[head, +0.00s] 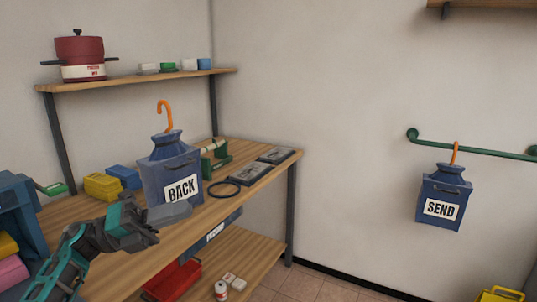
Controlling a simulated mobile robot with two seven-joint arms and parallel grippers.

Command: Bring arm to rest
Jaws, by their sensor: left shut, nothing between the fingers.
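My left arm comes in from the lower left, and its gripper (172,216) is shut and empty. The gripper shows in front of the lower part of a blue mailbox marked BACK (160,176). I cannot tell whether they touch. This mailbox has an orange hook on top and stands upright at the wooden workbench (262,187). A second blue mailbox marked SEND (443,194) hangs by its orange hook from a green rail (480,150) on the right wall. My right gripper is not in view.
A shelf (140,82) above the bench holds a red pot (80,54) and small blocks. Yellow (102,187) and blue boxes, a black ring (224,189) and dark trays (248,173) lie on the bench. A red bin (172,281) and a can are below. Open floor lies right of the bench.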

